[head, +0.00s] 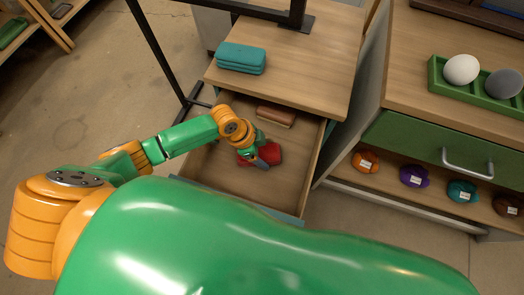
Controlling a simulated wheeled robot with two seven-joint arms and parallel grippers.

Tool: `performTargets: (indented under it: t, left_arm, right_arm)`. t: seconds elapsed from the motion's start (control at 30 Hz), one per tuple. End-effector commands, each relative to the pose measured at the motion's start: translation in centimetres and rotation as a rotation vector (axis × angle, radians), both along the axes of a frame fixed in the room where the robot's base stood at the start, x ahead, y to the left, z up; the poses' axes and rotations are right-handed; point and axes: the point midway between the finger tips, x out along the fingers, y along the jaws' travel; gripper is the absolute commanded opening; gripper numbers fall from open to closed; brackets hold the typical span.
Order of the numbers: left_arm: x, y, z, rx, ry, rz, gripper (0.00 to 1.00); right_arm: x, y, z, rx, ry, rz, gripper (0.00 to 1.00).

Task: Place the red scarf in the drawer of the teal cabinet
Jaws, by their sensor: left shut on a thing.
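The red scarf (271,154) is a small folded red bundle inside the open drawer (213,169) of the teal cabinet (330,50), which has a wooden top. My left gripper (262,162) reaches down into the drawer and is shut on the red scarf, partly covering it. I cannot tell whether the scarf touches the drawer floor. My right gripper is not in view.
A brown folded item (276,115) lies at the back of the drawer. A folded teal cloth (241,57) sits on the cabinet top. A black metal stand (160,60) rises beside the cabinet. A green-drawered wooden cabinet (430,139) stands to the right.

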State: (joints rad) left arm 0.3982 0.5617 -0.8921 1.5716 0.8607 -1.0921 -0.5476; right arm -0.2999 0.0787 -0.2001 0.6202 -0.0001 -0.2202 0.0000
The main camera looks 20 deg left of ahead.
Motion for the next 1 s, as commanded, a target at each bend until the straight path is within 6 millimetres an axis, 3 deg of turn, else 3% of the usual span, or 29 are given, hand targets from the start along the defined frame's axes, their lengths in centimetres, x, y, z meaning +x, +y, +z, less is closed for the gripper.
performTargets:
  t: [0.23, 0.27, 0.3, 0.33, 0.53, 0.67, 1.0]
  left_arm:
    - [0.0, 0.0, -0.3, 0.000, 0.000, 0.001, 0.19]
    - [0.0, 0.0, -0.2, 0.000, 0.000, 0.001, 0.85]
    - [0.0, 0.0, -0.2, 0.000, 0.000, 0.001, 0.96]
    - [0.0, 0.0, -0.2, 0.000, 0.000, 0.001, 1.00]
    - [0.0, 0.0, -0.1, 0.000, 0.000, 0.001, 1.00]
    - [0.0, 0.3, 1.0, 0.000, -0.001, 0.000, 1.00]
    - [-1.1, 3.2, 8.5, 0.002, -0.002, 0.001, 1.00]
  right_arm:
    - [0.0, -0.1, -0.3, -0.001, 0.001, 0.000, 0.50]
    - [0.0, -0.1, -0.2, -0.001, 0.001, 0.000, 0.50]
    - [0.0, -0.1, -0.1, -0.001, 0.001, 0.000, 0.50]
    - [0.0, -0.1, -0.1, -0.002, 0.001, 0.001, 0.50]
    - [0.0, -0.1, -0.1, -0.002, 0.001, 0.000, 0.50]
    - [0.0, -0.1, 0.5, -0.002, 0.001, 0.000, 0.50]
    - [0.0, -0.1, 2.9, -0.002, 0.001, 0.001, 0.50]
